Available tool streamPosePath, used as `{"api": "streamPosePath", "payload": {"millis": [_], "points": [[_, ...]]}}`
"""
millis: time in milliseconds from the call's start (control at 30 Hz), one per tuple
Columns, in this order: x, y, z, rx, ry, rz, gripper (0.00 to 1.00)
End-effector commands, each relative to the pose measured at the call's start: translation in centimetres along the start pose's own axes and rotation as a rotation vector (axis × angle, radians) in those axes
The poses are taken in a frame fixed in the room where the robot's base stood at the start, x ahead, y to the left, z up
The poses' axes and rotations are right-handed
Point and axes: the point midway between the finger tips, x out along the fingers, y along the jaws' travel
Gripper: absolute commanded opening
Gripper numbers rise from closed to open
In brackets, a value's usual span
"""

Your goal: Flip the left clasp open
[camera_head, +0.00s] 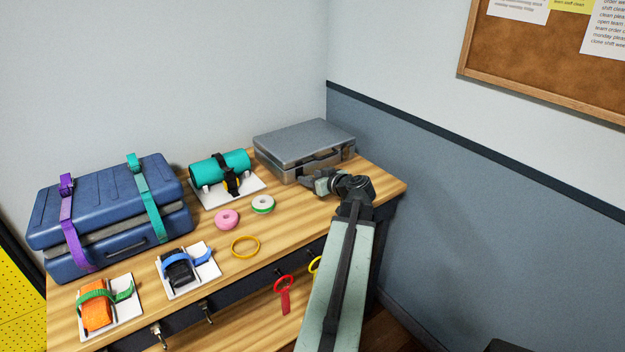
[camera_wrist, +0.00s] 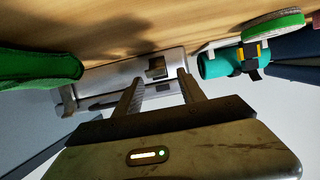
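A closed grey case (camera_head: 300,143) lies at the back right of the bench. My gripper (camera_head: 307,179) is at its front side and hides part of that side in the head view. The wrist view is turned over, with the bench top above. There the case (camera_wrist: 105,75) shows beyond my two fingers. A small metal clasp (camera_wrist: 156,68), seemingly the left one, lies between the fingertip lines. My gripper (camera_wrist: 161,78) is open, with nothing seen between its fingers. I cannot tell whether it touches the case. A second clasp (camera_wrist: 67,97) shows near the case's other end.
A teal roll (camera_head: 218,166) on a white plate and a green-white tape ring (camera_head: 263,204) stand left of my gripper. A pink ring (camera_head: 227,219), a yellow ring (camera_head: 245,246) and a strapped blue suitcase (camera_head: 110,215) are further left. The wall (camera_head: 450,190) closes off the right.

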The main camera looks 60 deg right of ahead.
Motion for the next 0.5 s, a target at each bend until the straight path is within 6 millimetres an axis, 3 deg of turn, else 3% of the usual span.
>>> {"api": "streamPosePath", "payload": {"millis": [233,500], "points": [[-0.9,0.1,-0.1,0.0,-0.001,0.005,0.47],[-6.1,-0.1,-0.3,0.001,0.0,0.004,0.47]]}}
